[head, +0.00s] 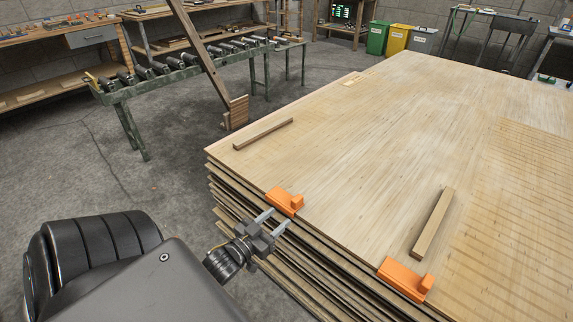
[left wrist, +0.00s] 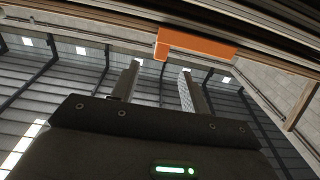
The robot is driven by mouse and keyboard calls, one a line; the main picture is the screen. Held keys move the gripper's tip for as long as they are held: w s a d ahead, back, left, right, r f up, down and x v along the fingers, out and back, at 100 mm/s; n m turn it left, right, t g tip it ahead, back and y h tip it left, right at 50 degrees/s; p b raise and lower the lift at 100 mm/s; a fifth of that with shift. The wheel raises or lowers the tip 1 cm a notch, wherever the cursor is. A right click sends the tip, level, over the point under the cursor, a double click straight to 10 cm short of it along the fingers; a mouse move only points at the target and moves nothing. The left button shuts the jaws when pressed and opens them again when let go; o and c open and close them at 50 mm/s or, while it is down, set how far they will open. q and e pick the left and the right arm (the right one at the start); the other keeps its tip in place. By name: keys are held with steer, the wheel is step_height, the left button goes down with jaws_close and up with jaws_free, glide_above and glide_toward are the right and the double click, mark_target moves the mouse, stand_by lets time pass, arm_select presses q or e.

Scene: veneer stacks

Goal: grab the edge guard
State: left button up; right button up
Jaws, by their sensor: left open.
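Two orange edge guards sit on the near-left edge of the veneer stack (head: 330,130). The farther edge guard (head: 287,202) is beside my left gripper (head: 274,221); the nearer edge guard (head: 405,280) is lower right in the head view. My left gripper is open and empty, its two fingers pointing at the stack's edge just below and beside the farther guard. In the left wrist view, one orange edge guard (left wrist: 195,45) shows beyond the fingertips (left wrist: 158,75), apart from them. My right gripper is not in view.
Two wooden battens lie on the stack, one at the far left (head: 263,134) and one at the right (head: 433,222). A roller conveyor (head: 190,75) and a leaning plank (head: 205,55) stand behind. Green (head: 377,38) and yellow (head: 397,39) bins are at the back.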

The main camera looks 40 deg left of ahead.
mark_target(293, 205)
arm_select(q)
steer(key=w, duration=1)
steer(key=shift+a+f, duration=0.2)
jaws_close()
